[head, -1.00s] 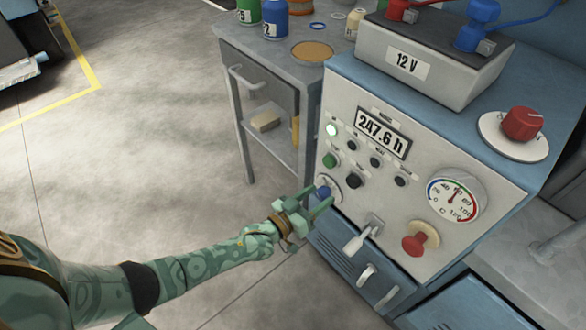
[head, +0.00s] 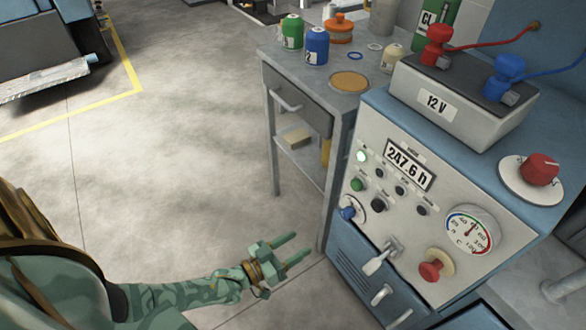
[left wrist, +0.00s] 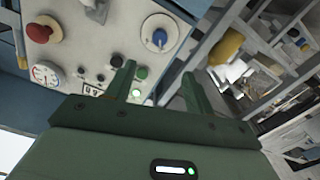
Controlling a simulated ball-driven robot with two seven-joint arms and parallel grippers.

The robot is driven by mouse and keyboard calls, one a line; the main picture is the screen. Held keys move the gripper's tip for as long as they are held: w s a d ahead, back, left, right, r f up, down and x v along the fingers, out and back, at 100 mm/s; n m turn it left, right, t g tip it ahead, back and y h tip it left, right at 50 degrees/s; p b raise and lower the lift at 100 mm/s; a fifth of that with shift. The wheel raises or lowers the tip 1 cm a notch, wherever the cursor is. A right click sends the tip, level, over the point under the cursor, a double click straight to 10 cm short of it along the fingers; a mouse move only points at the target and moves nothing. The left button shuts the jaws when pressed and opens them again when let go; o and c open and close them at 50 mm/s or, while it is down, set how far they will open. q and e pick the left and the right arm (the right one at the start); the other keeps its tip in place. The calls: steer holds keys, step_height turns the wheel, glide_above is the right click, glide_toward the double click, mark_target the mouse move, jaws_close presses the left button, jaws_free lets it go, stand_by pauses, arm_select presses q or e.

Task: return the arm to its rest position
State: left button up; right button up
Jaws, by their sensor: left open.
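My left arm comes in from the lower left in the head view. Its green gripper (head: 292,249) is open and empty, with its two fingers apart. It hangs in front of and to the left of the control panel (head: 400,230), clear of it. The gripper's fingers also show in the left wrist view (left wrist: 158,82), with the panel beyond them. The blue knob (head: 348,212) is the panel part nearest the gripper, and it shows in the left wrist view (left wrist: 159,38). My right gripper is in neither view.
The panel carries a red knob (head: 431,270), a gauge (head: 468,230) and a metal switch (head: 382,256). A 12 V battery (head: 462,95) and a red rotary switch (head: 540,169) sit on top. A grey cart (head: 296,95) with spools stands behind. The floor (head: 170,170) at left is free.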

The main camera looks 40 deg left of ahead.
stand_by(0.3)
